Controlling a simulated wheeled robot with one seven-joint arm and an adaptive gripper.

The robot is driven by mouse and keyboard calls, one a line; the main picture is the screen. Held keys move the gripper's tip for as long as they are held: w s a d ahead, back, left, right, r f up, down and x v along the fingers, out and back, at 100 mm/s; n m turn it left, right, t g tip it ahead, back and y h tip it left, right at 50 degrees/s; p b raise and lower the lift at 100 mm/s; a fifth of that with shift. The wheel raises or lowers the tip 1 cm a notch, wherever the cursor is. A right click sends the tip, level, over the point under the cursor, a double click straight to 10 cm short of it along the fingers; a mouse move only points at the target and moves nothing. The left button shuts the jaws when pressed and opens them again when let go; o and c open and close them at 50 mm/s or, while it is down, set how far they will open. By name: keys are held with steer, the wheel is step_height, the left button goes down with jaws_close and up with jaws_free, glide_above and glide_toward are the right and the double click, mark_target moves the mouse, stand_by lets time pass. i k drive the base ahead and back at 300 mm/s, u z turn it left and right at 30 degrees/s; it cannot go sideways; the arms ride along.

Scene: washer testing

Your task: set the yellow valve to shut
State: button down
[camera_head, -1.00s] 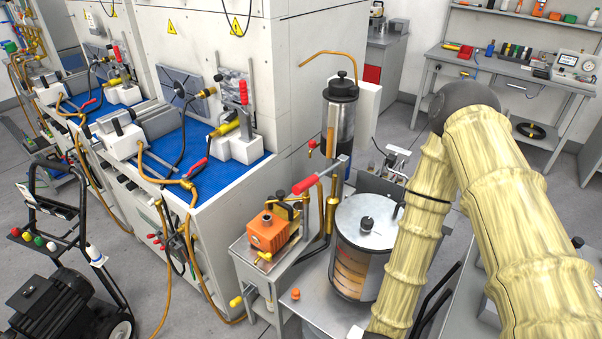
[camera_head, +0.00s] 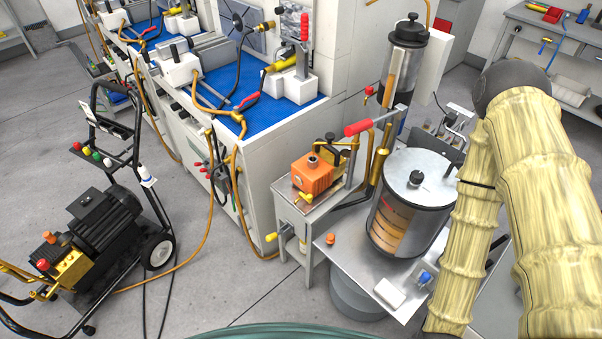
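Two small yellow parts show at the grey stand in the middle. One is a yellow knob (camera_head: 271,237) sticking out from the left side of the stand, low down. The other is a yellow handle (camera_head: 303,197) at the front of the orange block (camera_head: 313,174) on top of the stand. I cannot tell which is the task's valve, nor whether either is open or shut. My arm, in a tan sleeve, fills the right side. My gripper is not in view.
A metal-lidded tank (camera_head: 416,178) stands on a steel table (camera_head: 345,255) right of the stand. A red-handled lever (camera_head: 365,127) rises behind. A black wheeled pump cart (camera_head: 105,225) stands at left with hoses on the floor. Floor between cart and stand is mostly clear.

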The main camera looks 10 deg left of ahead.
mark_target(273, 236)
steer(key=z, duration=0.55)
steer(key=k, duration=1)
steer(key=u, duration=0.85)
